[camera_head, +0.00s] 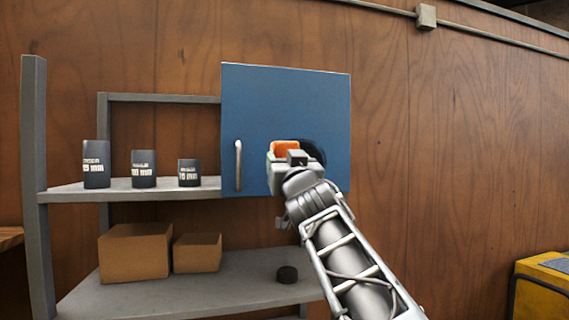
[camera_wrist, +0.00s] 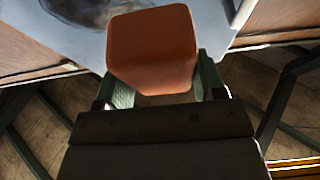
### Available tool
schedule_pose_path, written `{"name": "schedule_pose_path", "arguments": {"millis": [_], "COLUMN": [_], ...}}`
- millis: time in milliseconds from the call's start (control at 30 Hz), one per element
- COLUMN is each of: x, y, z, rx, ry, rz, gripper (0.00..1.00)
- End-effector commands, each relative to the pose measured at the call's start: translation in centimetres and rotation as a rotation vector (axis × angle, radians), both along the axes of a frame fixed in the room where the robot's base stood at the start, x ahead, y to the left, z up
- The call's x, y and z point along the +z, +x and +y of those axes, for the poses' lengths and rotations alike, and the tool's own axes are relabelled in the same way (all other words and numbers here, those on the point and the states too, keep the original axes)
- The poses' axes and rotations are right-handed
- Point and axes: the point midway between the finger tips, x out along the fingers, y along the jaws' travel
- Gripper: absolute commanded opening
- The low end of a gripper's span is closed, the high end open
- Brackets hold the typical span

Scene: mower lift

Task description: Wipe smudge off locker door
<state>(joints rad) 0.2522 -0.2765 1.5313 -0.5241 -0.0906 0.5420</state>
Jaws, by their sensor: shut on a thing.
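The blue locker door (camera_head: 285,105) is in the middle of the head view, with a vertical silver handle (camera_head: 238,165) near its left edge. A dark smudge (camera_head: 313,151) shows on its lower right part, partly hidden behind my gripper. My gripper (camera_head: 284,156) is in front of the door's lower part, shut on an orange block (camera_head: 286,147), which looks like a sponge. In the wrist view the block (camera_wrist: 152,45) sits between the fingers, and the smudge (camera_wrist: 85,8) is at the top left on the pale door surface (camera_wrist: 60,38). I cannot tell whether the block touches the door.
Grey shelves (camera_head: 75,191) stand left of the door with three dark labelled cylinders (camera_head: 144,170) on top. Below are two cardboard boxes (camera_head: 134,255) and a black puck (camera_head: 287,274). A yellow object (camera_head: 548,280) stands at lower right. The wooden wall (camera_head: 450,130) right of the door is clear.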

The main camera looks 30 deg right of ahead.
Motion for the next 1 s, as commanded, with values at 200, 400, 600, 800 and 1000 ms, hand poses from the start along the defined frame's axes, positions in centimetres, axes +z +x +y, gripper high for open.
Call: {"name": "schedule_pose_path", "arguments": {"millis": [200, 400, 600, 800, 1000], "x": [-0.2, -0.1, -0.1, -0.1, -0.1], "y": [2.1, 3.8, 4.9, 5.3, 5.3], "z": [-0.5, -0.7, -0.9, -0.9, -0.9], "rx": [0.0, 0.001, 0.003, 0.003, 0.003], "ry": [-0.001, 0.0, -0.001, -0.001, 0.0], "rz": [0.002, 0.002, 0.001, 0.001, 0.001], "gripper": [0.44, 0.44, 0.44, 0.44, 0.44]}}
